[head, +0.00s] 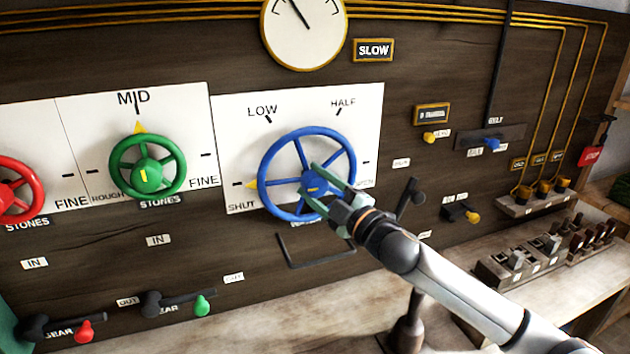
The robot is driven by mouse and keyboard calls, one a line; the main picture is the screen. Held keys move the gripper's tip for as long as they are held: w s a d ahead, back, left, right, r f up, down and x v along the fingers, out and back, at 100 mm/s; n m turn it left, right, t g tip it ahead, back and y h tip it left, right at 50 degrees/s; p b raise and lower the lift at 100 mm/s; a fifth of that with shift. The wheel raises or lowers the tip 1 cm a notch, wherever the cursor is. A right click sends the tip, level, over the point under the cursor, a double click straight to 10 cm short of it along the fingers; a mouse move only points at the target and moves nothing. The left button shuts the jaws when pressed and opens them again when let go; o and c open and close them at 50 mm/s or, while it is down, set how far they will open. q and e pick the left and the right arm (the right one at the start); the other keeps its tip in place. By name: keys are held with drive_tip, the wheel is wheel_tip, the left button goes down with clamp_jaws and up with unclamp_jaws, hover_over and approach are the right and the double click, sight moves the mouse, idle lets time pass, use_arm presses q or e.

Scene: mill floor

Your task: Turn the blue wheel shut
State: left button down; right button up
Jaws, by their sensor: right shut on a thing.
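The blue wheel (268,165) is mounted on a white plate (232,130) lettered SHUT, LOW and HALF, with a fourth label at lower right partly hidden by my arm. A yellow pointer at the wheel's left rim lies at the tick just above SHUT. My right gripper (313,183) comes in from the lower right, its greenish fingers shut on the wheel around its hub. The fingers cover part of the hub and the lower right rim.
A green wheel (120,178) and a red wheel (33,196) are to the left. A dark bracket (289,255) and a crank handle (411,195) are near my right gripper. A bench with switches (515,260) stands at right. A round gauge (325,35) hangs above.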

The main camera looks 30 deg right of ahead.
drive_tip(key=shift+n, duration=0.3)
drive_tip(key=o, duration=1.4)
drive_tip(key=shift+c, duration=0.2)
drive_tip(key=shift+s+d+f, duration=0.1)
drive_tip(key=shift+s+f, duration=0.15)
drive_tip(key=shift+s, duration=0.4)
drive_tip(key=b+v, duration=0.2)
drive_tip(key=v, duration=0.9)
drive_tip(key=shift+r, duration=0.2)
drive_tip(key=shift+s, duration=0.1)
